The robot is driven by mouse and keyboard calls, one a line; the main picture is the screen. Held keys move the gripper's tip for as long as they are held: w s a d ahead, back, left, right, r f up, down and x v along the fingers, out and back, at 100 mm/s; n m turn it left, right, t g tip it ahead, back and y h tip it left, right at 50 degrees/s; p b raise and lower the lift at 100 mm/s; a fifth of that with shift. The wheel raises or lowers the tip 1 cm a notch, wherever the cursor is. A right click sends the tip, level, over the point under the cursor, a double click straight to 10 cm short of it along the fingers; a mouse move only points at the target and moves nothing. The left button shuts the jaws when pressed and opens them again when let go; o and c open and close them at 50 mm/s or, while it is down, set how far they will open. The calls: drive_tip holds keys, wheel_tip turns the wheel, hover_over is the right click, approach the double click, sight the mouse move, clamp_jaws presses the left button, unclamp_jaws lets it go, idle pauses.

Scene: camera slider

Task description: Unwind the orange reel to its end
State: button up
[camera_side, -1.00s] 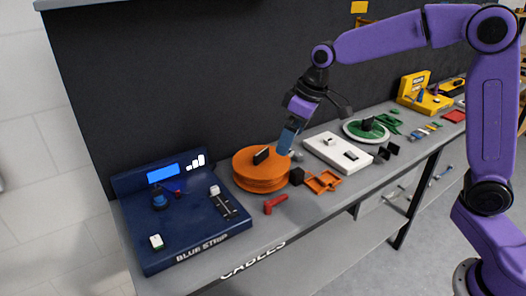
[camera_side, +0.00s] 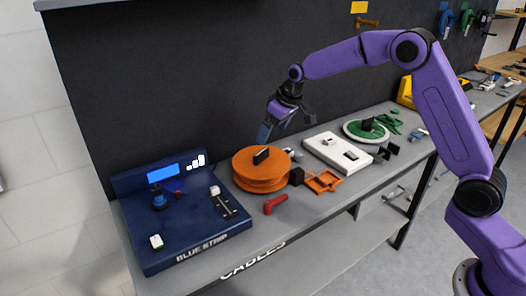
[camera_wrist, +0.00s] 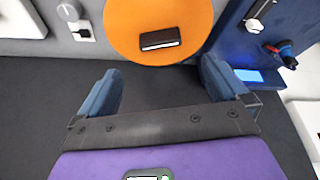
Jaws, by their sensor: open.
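The orange reel (camera_side: 258,172) lies flat on the grey bench, with a dark upright handle (camera_side: 261,156) on its top face. In the wrist view the orange reel (camera_wrist: 143,20) is at the top middle, and its dark handle (camera_wrist: 160,39) is near its lower edge. My gripper (camera_side: 263,138) is open and empty. It is above and behind the reel, near the dark back panel, and apart from the handle. In the wrist view my two blue fingers (camera_wrist: 160,93) are spread wide, short of the reel, with nothing between them.
A navy box (camera_side: 185,225) with a screen, knob and slider stands left of the reel. A red handle (camera_side: 275,204), an orange frame (camera_side: 322,182) and a white panel (camera_side: 337,152) lie to the front and right. The dark back panel (camera_side: 180,80) rises close behind.

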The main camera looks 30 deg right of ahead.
sight(262, 152)
drive_tip(key=x, duration=1)
drive_tip(key=shift+s, duration=0.1)
drive_tip(key=c, duration=1.5)
